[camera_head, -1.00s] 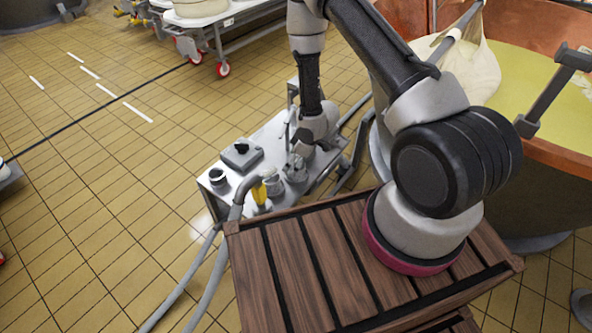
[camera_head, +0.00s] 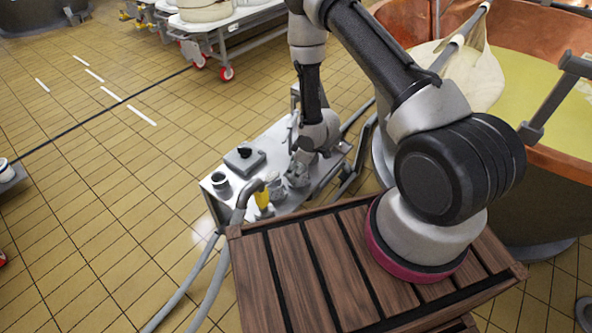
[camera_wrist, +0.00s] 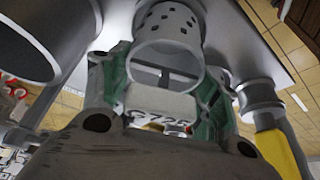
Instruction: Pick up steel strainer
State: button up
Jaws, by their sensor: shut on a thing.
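The steel strainer (camera_wrist: 167,22) is a grey cylinder with punched holes, in the upper middle of the wrist view. My gripper (camera_wrist: 165,75) is shut on it, with a green-edged finger on each side of its round open end. In the head view, my gripper (camera_head: 300,162) is low over the steel table (camera_head: 227,208), at its right part. The strainer is small and partly hidden by my gripper there. I cannot tell whether it still touches the tabletop.
A box with a black knob (camera_head: 243,158), a dark-mouthed cup (camera_head: 221,184) and a yellow-handled item (camera_head: 262,198) stand close by on the table. A slatted wooden crate (camera_head: 310,265) is in front. A copper vat (camera_head: 560,165) stands right. Tiled floor is open left.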

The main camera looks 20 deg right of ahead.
notch_tip(320, 180, up, 18)
jog(key=shift+f, duration=0.25)
notch_tip(320, 180, up, 10)
jog(key=shift+r, duration=0.25)
dwell(1.6)
jog(key=shift+f, duration=0.1)
dwell(0.4)
